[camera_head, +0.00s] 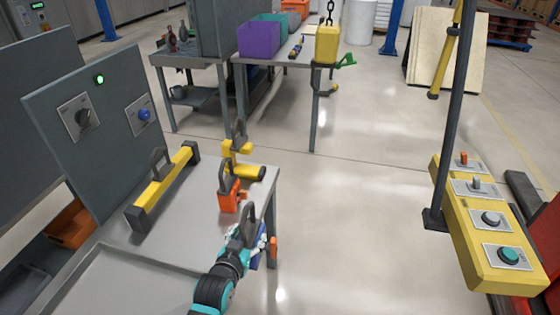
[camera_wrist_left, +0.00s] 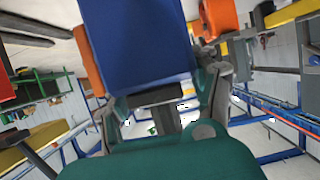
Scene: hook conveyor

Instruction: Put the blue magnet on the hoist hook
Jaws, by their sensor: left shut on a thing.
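The blue magnet (camera_head: 258,261) is held in my left gripper (camera_head: 248,243), just off the right edge of the near table. Its grey lifting eye (camera_head: 248,222) points up, and an orange part shows at its side. Much of its body is hidden by the gripper in the head view. The left wrist view shows the blue body (camera_wrist_left: 135,40) close up beyond the fingers. The yellow hoist block (camera_head: 327,43) hangs from a chain farther back, with a green lever at its side. The hook (camera_head: 332,89) hangs low beneath it and is small in view. My right gripper is out of view.
On the near table (camera_head: 120,265) are an orange lifting device (camera_head: 230,196), a yellow C-shaped lifter (camera_head: 240,163) and a yellow-black beam (camera_head: 165,185). Clear floor lies between table and box.

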